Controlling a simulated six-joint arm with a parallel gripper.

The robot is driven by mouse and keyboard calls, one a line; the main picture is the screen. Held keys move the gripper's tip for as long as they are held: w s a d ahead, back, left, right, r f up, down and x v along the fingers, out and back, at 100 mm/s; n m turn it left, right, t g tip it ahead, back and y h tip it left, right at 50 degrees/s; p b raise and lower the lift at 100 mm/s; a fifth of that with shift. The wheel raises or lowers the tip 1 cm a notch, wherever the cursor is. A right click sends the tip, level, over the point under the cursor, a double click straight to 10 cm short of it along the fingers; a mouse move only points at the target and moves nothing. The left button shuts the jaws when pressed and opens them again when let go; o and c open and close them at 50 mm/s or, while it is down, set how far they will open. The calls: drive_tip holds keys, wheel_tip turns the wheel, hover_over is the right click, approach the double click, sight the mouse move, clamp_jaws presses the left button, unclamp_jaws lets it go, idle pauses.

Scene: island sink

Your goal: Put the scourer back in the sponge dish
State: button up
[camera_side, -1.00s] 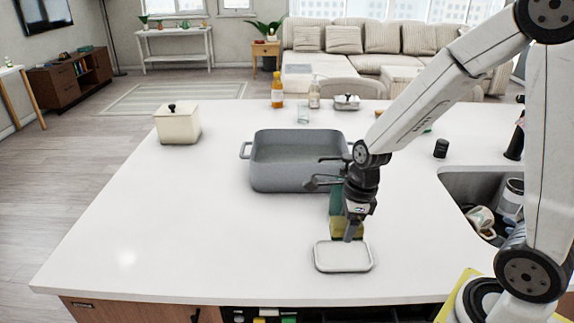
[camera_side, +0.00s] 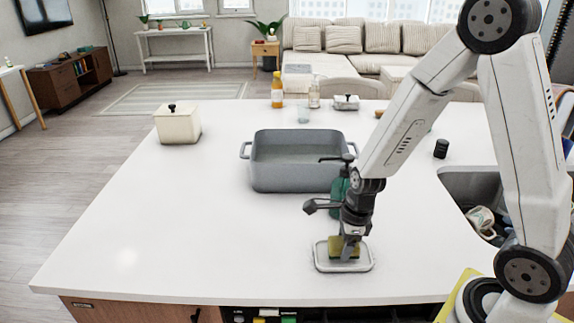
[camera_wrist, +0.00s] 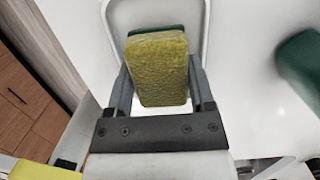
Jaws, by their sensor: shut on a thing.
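The scourer (camera_side: 344,248) is a yellow sponge block with a dark green side. My gripper (camera_side: 347,241) is shut on it and points down over the sponge dish. In the wrist view the scourer (camera_wrist: 158,68) sits between the two fingers (camera_wrist: 160,90). The sponge dish (camera_side: 322,262) is a white shallow tray with a raised rim near the front of the counter. The scourer is within the dish's outline; whether it touches the dish floor I cannot tell. The dish rim (camera_wrist: 203,30) also shows around the scourer in the wrist view.
A green pump bottle (camera_side: 338,192) stands just behind my gripper, beside the large grey roasting pan (camera_side: 290,178). The sink (camera_side: 465,185) holding a mug (camera_side: 481,221) is to the right. A cream canister (camera_side: 178,126) stands at left. The counter's left front is clear.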

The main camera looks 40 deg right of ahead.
drive_tip(key=shift+f, duration=0.5)
drive_tip(key=shift+f, duration=0.15)
drive_tip(key=o, duration=0.8)
drive_tip(key=shift+o, duration=0.2)
wheel_tip(320, 180, up, 12)
drive_tip(key=s+d, duration=0.1)
drive_tip(key=shift+d, duration=0.15)
drive_tip(key=shift+s, duration=0.15)
idle(0.8)
